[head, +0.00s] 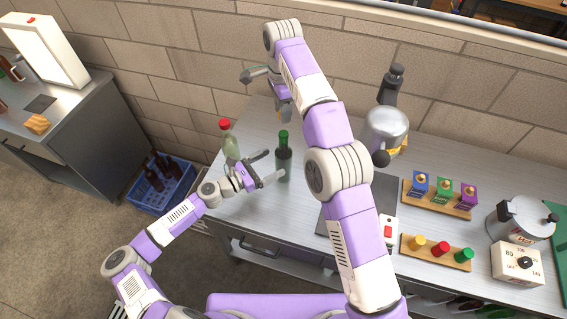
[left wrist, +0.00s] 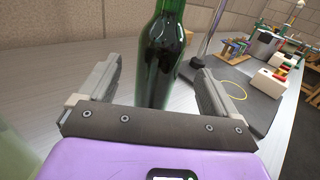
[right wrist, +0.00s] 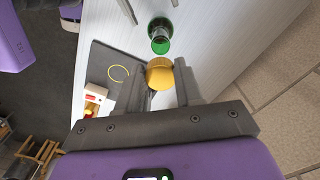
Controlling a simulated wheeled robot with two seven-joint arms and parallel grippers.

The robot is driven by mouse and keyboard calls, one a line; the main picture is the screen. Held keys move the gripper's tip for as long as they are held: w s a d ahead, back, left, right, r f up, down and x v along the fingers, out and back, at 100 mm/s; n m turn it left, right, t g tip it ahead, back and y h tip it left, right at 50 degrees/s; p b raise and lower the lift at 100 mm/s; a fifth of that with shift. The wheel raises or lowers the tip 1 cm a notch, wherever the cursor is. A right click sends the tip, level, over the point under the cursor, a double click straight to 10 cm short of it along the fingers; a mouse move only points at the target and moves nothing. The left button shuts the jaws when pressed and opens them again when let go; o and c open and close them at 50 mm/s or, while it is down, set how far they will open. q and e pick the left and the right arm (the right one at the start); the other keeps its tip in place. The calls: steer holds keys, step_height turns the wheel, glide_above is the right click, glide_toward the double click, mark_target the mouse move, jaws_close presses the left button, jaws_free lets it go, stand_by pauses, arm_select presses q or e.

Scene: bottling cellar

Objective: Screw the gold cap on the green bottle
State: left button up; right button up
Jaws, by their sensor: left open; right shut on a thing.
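The green bottle (head: 284,160) stands upright at the left part of the bench. My left gripper (head: 266,167) is open, with its fingers pointing at the bottle. In the left wrist view the bottle (left wrist: 160,55) stands between the two fingers, with gaps on both sides. My right gripper (right wrist: 160,80) is shut on the gold cap (right wrist: 159,73), which shows between its fingertips. In the right wrist view the bottle's green top (right wrist: 160,33) appears just beyond the cap, apart from it in the picture.
A clear bottle with a red top (head: 230,145) stands left of the green bottle. My right arm hides part of the bench.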

arm_select(q)
steer(key=shift+w+d+f, duration=0.1)
steer(key=shift+f, duration=0.8)
steer(key=x, duration=0.7)
steer(key=shift+d+r, duration=0.15)
steer(key=shift+r, duration=0.1)
steer(key=c, duration=1.5)
arm_select(e)
glide_above(282, 134)
steer(key=shift+w+f, duration=0.1)
steer(key=shift+f, duration=2.4)
steer(key=shift+f, duration=0.1)
steer(key=shift+f, duration=0.8)
steer(key=shift+f, duration=0.55)
